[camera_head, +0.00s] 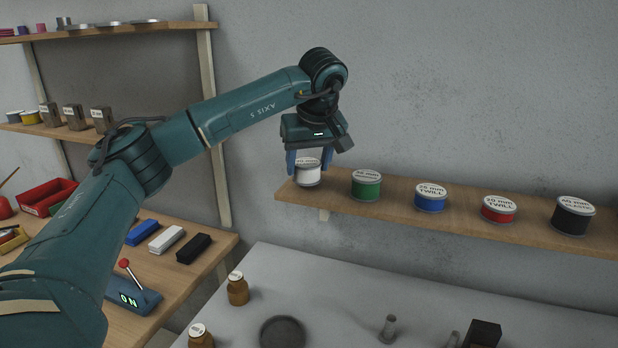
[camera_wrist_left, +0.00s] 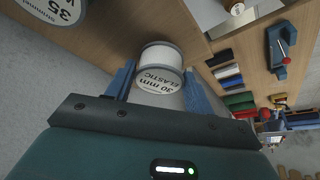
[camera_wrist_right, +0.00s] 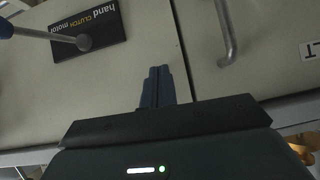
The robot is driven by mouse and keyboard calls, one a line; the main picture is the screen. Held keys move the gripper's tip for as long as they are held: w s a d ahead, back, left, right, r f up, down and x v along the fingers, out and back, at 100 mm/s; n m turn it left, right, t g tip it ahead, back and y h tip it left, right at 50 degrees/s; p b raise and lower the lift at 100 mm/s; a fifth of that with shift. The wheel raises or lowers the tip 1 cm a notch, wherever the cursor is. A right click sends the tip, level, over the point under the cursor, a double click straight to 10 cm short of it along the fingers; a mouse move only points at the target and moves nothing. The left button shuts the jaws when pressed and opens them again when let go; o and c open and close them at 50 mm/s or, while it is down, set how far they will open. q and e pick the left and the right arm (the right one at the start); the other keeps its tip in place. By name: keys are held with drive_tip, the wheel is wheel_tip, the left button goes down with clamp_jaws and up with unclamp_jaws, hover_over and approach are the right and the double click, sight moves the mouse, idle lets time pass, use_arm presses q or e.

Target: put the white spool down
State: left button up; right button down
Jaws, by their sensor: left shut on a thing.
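The white spool (camera_head: 307,175) has a pale lid with black print. It is at the left end of the wall shelf (camera_head: 400,204). My left gripper (camera_head: 309,163) is shut on it from above, one blue finger on each side. In the left wrist view the spool (camera_wrist_left: 160,70) sits between the fingers, its lid reading "30 mm ELASTIC". It looks upright at shelf level; I cannot tell whether its base touches the board. My right gripper (camera_wrist_right: 157,88) shows only in the right wrist view, its fingers together with nothing visible between them.
To the right along the shelf stand a green spool (camera_head: 366,186), a blue spool (camera_head: 430,198), a red spool (camera_head: 498,209) and a black spool (camera_head: 573,216). A wooden bench (camera_head: 215,241) with a lever box (camera_head: 134,292) is at lower left. A grey table (camera_head: 350,285) lies below.

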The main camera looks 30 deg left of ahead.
use_arm(q)
drive_tip(key=shift+f, duration=0.75)
drive_tip(key=shift+r, duration=0.2)
drive_tip(key=shift+f, duration=0.1)
use_arm(e)
drive_tip(key=shift+w+a+r, duration=0.15)
drive_tip(key=shift+a+r, duration=0.05)
drive_tip(key=shift+a, duration=0.2)
use_arm(q)
drive_tip(key=o, duration=1)
drive_tip(key=shift+o, duration=0.2)
use_arm(e)
drive_tip(key=shift+d+f, duration=0.1)
drive_tip(key=shift+f, duration=0.05)
